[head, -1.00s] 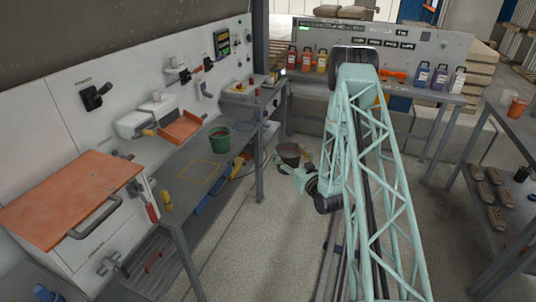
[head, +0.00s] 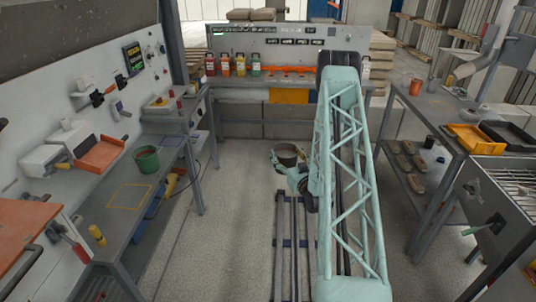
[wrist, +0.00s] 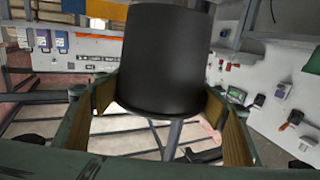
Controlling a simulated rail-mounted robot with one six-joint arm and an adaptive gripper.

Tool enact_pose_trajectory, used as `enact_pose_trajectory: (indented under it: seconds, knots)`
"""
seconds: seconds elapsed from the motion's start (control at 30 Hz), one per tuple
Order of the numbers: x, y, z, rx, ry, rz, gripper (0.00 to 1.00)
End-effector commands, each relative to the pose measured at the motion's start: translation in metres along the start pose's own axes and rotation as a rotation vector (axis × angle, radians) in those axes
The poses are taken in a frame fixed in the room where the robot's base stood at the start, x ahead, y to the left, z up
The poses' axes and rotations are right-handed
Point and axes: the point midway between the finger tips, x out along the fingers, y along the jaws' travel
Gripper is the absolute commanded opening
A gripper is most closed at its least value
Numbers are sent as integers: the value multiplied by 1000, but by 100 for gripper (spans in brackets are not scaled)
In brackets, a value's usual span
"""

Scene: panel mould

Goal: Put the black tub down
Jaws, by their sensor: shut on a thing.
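The black tub (head: 287,152) is in the head view, small and partly hidden by my gripper, over the aisle between the benches.
A green tub (head: 147,160) stands on the left bench (head: 105,219) behind the outline. Several bottles (head: 240,66) line the back bench. The right bench holds an orange tray (head: 470,139) and a black tray (head: 508,134). Floor rails (head: 282,240) run below my arm.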

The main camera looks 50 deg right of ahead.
Motion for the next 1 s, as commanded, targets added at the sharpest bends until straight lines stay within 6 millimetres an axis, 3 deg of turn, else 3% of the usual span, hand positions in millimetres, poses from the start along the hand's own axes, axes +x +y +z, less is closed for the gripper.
enact_pose_trajectory:
  seconds: [0.1,0.27,1.0]
  knots:
    - [-7,20,0,0,0,25,46]
    - [-11,33,0,0,0,41,46]
    - [-12,34,0,-1,0,42,46]
